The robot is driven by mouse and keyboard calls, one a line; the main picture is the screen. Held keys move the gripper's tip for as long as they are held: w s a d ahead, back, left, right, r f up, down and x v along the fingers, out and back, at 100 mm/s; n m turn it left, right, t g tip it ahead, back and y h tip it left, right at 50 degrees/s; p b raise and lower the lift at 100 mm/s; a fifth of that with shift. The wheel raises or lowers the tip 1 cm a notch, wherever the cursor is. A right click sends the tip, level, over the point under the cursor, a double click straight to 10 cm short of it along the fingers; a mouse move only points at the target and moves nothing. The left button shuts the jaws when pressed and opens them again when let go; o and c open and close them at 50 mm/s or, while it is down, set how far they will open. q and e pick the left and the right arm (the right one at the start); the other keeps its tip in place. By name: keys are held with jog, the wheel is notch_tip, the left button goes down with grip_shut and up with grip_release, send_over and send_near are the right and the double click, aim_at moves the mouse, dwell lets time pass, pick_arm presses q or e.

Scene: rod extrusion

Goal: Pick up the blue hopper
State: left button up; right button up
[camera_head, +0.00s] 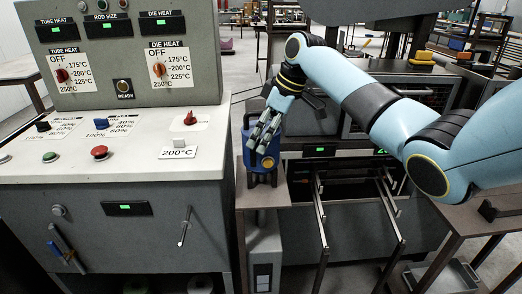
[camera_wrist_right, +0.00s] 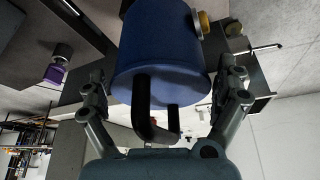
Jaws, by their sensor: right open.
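The blue hopper (camera_head: 250,155) stands upright on a small brown stand between the control console and the machine in the head view. Its front carries a yellow round part. My right gripper (camera_head: 268,128) reaches down over the hopper and hides part of it. In the right wrist view the blue hopper (camera_wrist_right: 165,45) fills the upper middle, with a black bent handle (camera_wrist_right: 145,112) pointing towards the gripper. The two fingers of my right gripper (camera_wrist_right: 165,78) are spread, one on each side of the hopper. I cannot tell whether either finger touches it. My left gripper is not in view.
The grey control console (camera_head: 110,190) with knobs and buttons stands close on the left. The brown stand (camera_head: 263,196) is narrow. Metal rails (camera_head: 310,205) stick out of the machine on the right. My right arm crosses above them.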

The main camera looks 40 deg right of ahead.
jog(key=shift+w+a+f, duration=0.15)
jog(key=shift+f, duration=0.4)
jog(key=shift+r, duration=0.1)
jog(key=c, duration=1.5)
